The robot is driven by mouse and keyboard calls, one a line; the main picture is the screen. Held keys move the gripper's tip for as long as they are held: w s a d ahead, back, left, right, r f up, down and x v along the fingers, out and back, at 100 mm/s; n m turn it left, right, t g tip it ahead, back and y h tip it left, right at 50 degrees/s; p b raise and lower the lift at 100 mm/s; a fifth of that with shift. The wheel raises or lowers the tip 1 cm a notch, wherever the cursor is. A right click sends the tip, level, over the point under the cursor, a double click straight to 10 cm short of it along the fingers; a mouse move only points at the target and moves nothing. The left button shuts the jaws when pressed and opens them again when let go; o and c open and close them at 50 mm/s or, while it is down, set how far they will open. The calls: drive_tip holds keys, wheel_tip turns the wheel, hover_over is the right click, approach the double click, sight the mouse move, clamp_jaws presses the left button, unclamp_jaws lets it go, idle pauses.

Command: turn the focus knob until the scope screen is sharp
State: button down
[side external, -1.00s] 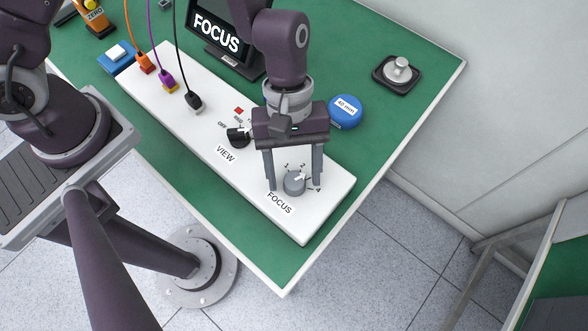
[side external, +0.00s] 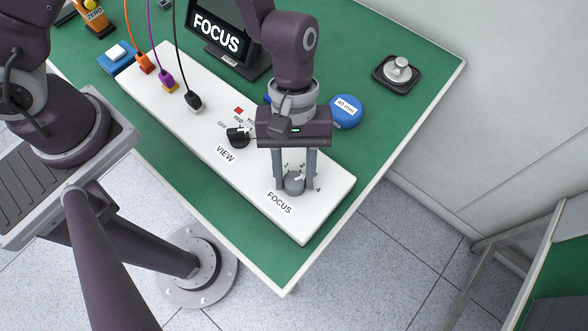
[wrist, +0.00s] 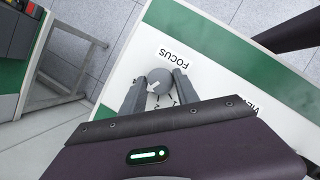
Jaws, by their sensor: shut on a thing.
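The grey focus knob (side external: 294,184) with a white pointer stands on the white panel beside the FOCUS label (side external: 279,203). It also shows in the wrist view (wrist: 160,78), with number marks around it. My gripper (side external: 295,186) points down with its two fingers on either side of the knob, shut on it; in the wrist view the fingers (wrist: 157,92) flank it. The scope screen (side external: 216,36) at the back shows the word FOCUS in white on black, and it looks readable. The fingers partly hide the knob's sides and some marks.
A black VIEW knob (side external: 237,138) and a red square (side external: 239,111) sit on the panel (side external: 325,208). Orange, purple and black cables plug in at its far left. A blue 40 mm disc (side external: 346,110) and a metal weight (side external: 398,70) stand on the green table behind.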

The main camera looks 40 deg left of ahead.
drive_tip(key=m+y, duration=0.1)
drive_tip(key=m, duration=0.2)
drive_tip(key=m+g+y, duration=0.1)
drive_tip(key=m, duration=0.2)
drive_tip(key=shift+d+m, duration=0.15)
drive_tip(key=shift+m, duration=0.25)
idle(0.4)
drive_tip(key=c, duration=0.9)
unclamp_jaws()
drive_tip(key=shift+w+r, duration=0.1)
drive_tip(key=v, duration=0.6)
drive_tip(key=shift+w+d, duration=0.1)
drive_tip(key=shift+d, duration=0.05)
drive_tip(key=shift+w+r, duration=0.1)
drive_tip(key=shift+r, duration=0.35)
